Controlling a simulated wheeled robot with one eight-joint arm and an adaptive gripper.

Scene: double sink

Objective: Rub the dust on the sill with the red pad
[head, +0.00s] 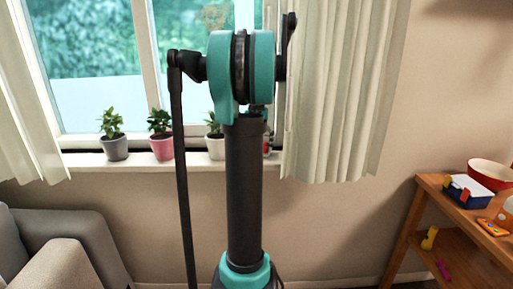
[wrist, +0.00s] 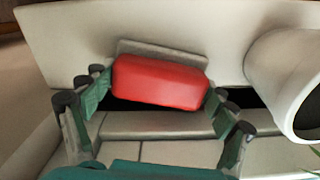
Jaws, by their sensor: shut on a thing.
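The red pad (wrist: 160,80) is between the two green fingers of my gripper (wrist: 157,94) in the wrist view, and the gripper is shut on it. A flat grey strip (wrist: 160,50) shows along the pad's far edge; I cannot tell whether it is part of the pad or the dust. The pale sill (wrist: 75,45) lies beyond and around the pad. I cannot tell whether the pad touches it. In the head view the sill (head: 90,160) runs under the window, and my arm hides most of the gripper. No dust can be made out clearly.
A white pot (wrist: 290,75) stands close to the right of the gripper in the wrist view. In the head view a grey pot (head: 115,149), a pink pot (head: 162,147) and a white pot (head: 215,147) stand on the sill. The right curtain (head: 340,90) hangs beside my arm.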

